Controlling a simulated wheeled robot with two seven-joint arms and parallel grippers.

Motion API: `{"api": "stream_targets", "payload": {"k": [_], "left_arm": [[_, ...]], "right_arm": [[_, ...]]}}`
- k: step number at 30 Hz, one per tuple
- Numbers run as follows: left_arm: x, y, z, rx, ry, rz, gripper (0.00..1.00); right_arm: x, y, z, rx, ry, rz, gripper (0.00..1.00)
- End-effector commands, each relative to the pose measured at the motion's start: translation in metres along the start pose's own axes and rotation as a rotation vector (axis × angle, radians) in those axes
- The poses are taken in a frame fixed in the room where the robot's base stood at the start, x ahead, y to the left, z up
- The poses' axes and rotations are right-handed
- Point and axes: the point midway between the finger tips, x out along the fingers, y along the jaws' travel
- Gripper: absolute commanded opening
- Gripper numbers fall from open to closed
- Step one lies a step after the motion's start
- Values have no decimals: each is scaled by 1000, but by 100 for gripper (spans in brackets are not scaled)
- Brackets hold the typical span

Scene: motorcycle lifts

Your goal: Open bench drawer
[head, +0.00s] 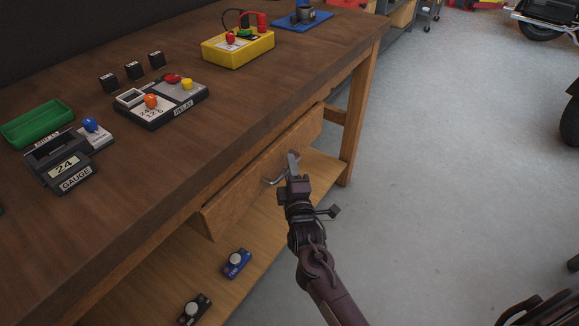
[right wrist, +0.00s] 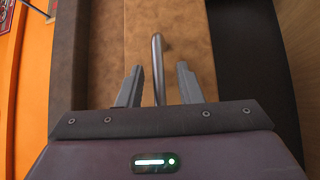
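The wooden bench drawer (head: 240,190) is under the bench top. Its front looks slightly proud of the bench frame, and I cannot tell whether it is pulled out. A metal bar handle (head: 276,180) is on its front. My right gripper (head: 293,163) is at the handle. In the right wrist view the handle (right wrist: 158,65) runs between the two spread fingers of the gripper (right wrist: 160,85), with gaps on both sides. My left gripper is not in view.
The bench top (head: 150,215) holds a gauge box (head: 62,165), a relay box (head: 165,105), a green tray (head: 37,122) and a yellow box (head: 238,48). The lower shelf (head: 185,265) carries small blue and black devices.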

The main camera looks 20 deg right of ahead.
Motion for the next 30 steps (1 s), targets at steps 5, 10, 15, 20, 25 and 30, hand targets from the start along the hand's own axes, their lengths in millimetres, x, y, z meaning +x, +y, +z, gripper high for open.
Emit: {"api": "stream_targets", "payload": {"k": [5,10,15,20,25,30], "left_arm": [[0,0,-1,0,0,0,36],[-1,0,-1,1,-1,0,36],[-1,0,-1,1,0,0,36],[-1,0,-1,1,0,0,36],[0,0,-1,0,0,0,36],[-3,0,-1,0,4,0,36]], "right_arm": [[8,0,0,0,-1,-1,32],[8,0,0,1,-1,-1,32],[8,0,0,1,0,-1,14],[8,0,0,1,0,-1,0],[7,0,0,1,0,-2,0],[6,0,2,0,0,-2,0]]}}
